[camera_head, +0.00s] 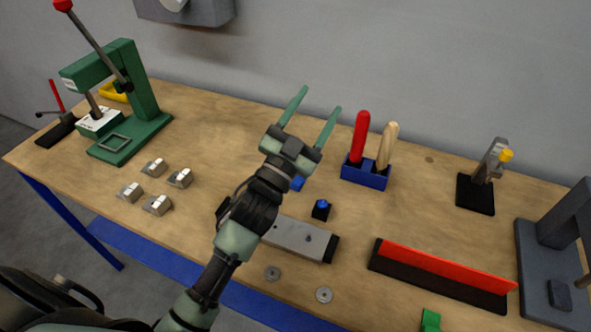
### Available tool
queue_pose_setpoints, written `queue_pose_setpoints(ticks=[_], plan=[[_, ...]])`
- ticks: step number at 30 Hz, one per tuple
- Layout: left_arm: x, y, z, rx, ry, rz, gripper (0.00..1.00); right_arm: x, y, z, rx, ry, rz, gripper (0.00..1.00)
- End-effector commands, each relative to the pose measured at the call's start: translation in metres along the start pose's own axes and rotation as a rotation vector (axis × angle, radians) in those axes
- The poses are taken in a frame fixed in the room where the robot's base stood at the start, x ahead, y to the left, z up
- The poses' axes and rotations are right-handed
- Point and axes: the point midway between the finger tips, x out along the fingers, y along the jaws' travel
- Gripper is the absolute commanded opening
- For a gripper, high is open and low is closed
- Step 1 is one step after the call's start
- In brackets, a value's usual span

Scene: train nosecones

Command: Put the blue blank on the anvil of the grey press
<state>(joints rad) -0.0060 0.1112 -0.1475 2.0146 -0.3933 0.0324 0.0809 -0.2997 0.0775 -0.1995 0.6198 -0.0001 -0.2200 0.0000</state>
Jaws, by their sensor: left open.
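My left gripper (322,98) is open with its two fingers apart and nothing between them. It is raised over the middle of the table and points toward the wall. A small blue piece (298,184) shows just below the gripper, partly hidden by it. Another small blue piece (322,204) sits on a black block beside the wrist; I cannot tell for sure which of the two is the blank. The grey press (556,240) stands at the right edge, partly cut off. A small dark block on its base looks like the anvil (560,295), with nothing on it. My right gripper is out of view.
A green press (145,85) stands at the far left, with several metal blocks (155,168) near it. A blue holder (365,173) with red and wooden handles, a toggle clamp (480,185) and a red-and-black bar (440,272) lie between gripper and grey press. A grey plate (295,238) lies under the arm.

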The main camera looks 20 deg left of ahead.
Motion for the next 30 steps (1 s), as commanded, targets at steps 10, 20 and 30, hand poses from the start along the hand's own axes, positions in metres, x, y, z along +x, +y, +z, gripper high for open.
queue_pose_setpoints(ticks=[10,20,30], plan=[[-0.162,0.036,0.162,-0.386,-0.827,-0.009,0.58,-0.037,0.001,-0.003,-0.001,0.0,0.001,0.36],[-0.154,0.045,0.188,-0.408,-0.867,0.001,0.58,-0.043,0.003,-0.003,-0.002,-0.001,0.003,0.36],[-0.123,0.048,0.22,-0.408,-0.865,0.0,0.58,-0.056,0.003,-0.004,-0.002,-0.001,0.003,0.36]])
